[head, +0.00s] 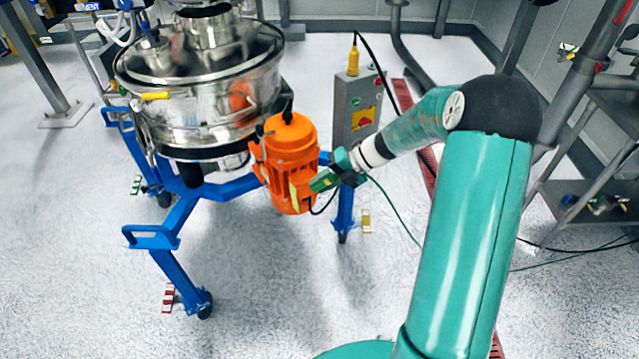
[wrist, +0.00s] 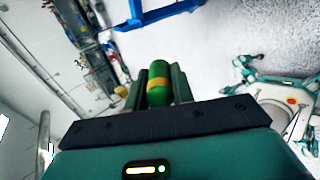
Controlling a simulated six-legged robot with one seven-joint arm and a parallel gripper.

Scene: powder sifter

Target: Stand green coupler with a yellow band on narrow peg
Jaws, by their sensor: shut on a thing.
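The green coupler with a yellow band (wrist: 158,82) is held between the two dark green fingers of my gripper (wrist: 160,85) in the wrist view. Its rounded green end points away from the palm, and the yellow band shows near the fingers. In the head view my gripper (head: 322,181) hangs in front of the orange motor of the sifter, with its fingers pointing left and slightly down. The coupler is too small there to tell apart from the fingers. I cannot make out the narrow peg in either view.
The steel sifter (head: 205,95) stands on a blue frame (head: 175,225) with the orange motor (head: 290,150) at its side. A grey control box (head: 357,108) is behind my gripper. A shelf (head: 590,205) holds small items at the right. The floor in front is clear.

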